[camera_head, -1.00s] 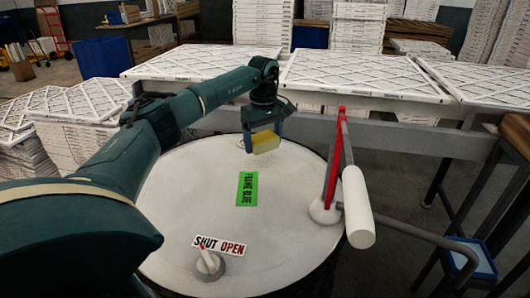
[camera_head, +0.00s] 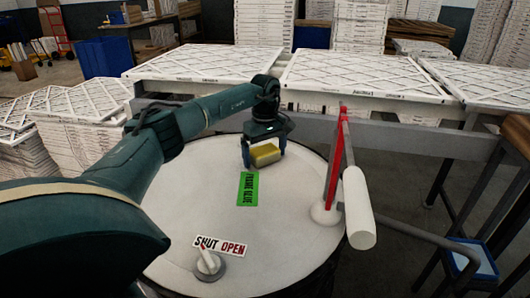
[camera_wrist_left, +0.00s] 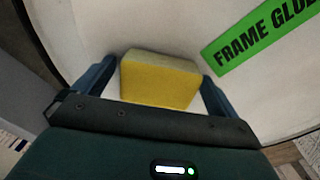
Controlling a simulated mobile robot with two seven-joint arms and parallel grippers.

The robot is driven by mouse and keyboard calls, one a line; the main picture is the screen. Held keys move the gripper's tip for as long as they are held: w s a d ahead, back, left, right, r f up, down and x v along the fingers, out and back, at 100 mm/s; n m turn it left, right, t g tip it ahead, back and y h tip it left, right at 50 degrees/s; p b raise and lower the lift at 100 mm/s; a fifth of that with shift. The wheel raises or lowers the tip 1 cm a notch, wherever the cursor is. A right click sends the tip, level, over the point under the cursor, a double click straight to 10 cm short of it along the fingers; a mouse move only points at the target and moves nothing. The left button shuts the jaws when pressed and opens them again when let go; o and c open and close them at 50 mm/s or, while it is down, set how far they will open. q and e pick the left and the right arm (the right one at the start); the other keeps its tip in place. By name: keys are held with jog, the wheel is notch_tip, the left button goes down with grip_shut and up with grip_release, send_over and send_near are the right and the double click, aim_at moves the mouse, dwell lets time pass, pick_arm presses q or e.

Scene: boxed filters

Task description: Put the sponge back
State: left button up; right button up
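The yellow sponge (camera_head: 265,155) is on or just above the white drum top (camera_head: 190,190), near its far edge behind the green FRAME GLUE label (camera_head: 248,188). My left gripper (camera_head: 265,160) is over it, pointing down, with one finger on each side. In the left wrist view the sponge (camera_wrist_left: 160,82) lies between the fingertips (camera_wrist_left: 160,75), with a narrow gap showing at each side, so the gripper looks open around it. Its contact with the drum top is hard to see. My right gripper is not in view.
A red lever (camera_head: 336,160) with a white cylinder (camera_head: 358,208) stands at the drum's right edge. A SHUT/OPEN plate (camera_head: 220,246) with a small knob (camera_head: 209,262) is at the front. Framed filters (camera_head: 365,75) lie on the conveyor behind. The drum's left part is clear.

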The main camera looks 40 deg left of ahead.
aim_at(265, 150)
pick_arm(q)
jog(key=shift+r, duration=0.1)
notch_tip(265, 150, up, 12)
dwell(0.6)
dwell(0.5)
